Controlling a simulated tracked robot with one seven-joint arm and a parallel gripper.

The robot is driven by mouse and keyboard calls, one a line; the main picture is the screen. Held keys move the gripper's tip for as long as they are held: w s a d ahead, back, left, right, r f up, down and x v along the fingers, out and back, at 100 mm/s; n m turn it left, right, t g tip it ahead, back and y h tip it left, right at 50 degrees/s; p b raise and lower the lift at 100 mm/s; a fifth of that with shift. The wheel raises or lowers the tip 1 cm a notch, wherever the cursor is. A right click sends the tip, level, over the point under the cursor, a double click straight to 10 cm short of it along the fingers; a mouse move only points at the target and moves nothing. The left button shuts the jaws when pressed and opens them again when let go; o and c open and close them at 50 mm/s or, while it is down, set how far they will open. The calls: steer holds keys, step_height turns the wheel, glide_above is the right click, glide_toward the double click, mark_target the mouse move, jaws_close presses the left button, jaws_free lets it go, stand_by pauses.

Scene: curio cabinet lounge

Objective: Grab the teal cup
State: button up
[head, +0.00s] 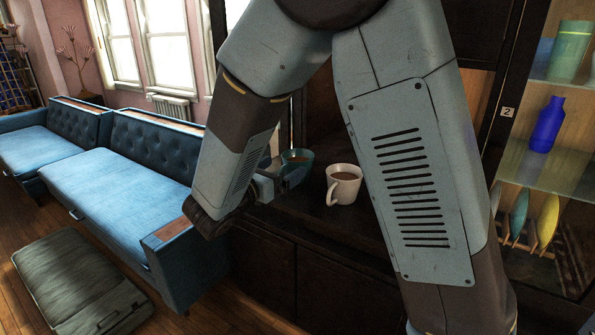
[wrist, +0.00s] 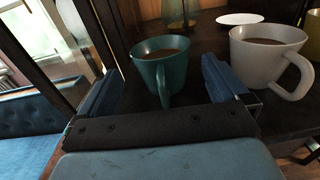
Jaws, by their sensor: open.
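The teal cup (wrist: 165,72) stands upright on the dark cabinet shelf and holds a brown drink. Its handle points toward my gripper. My gripper (wrist: 160,85) is open, with one blue-grey finger on each side of the cup in the wrist view. I cannot tell whether either finger touches it. In the head view the teal cup (head: 297,157) is partly hidden by my gripper (head: 285,178).
A white mug (wrist: 268,55) with a brown drink stands close to the right finger; it also shows in the head view (head: 343,186). Behind are a white saucer (wrist: 240,19) and a yellowish cup (wrist: 314,50). A blue sofa (head: 130,185) is at left.

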mark_target(288, 164)
steer(key=x, duration=0.5)
steer(key=shift+c, duration=0.2)
steer(key=c, duration=1.1)
steer(key=shift+c, duration=0.2)
